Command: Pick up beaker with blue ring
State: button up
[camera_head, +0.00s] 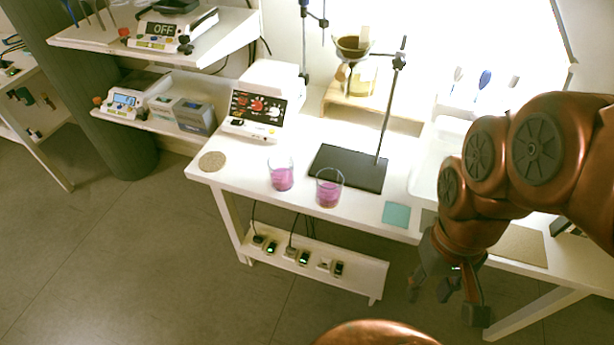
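Two clear glass beakers with pink liquid stand upright near the front edge of the white table. The left beaker (282,177) is a little farther back. The right beaker (328,190) is closer to the front edge, in front of a black stand base. I cannot make out a blue ring on either beaker at this size. My gripper (446,303) hangs at the lower right, in front of the table edge and to the right of both beakers. Its dark fingers are spread apart with nothing between them, and it touches neither beaker.
The black stand base (346,167) with its upright rod is behind the right beaker. A teal square (396,214) and a round cork mat (212,161) lie on the table (300,216). A white device (262,100) stands at the back. A lower shelf holds power sockets.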

aim_at(281, 165)
jog(key=k, duration=0.5)
jog(key=u, duration=2.35)
jog(key=i, duration=1.65)
jog(key=z, duration=2.15)
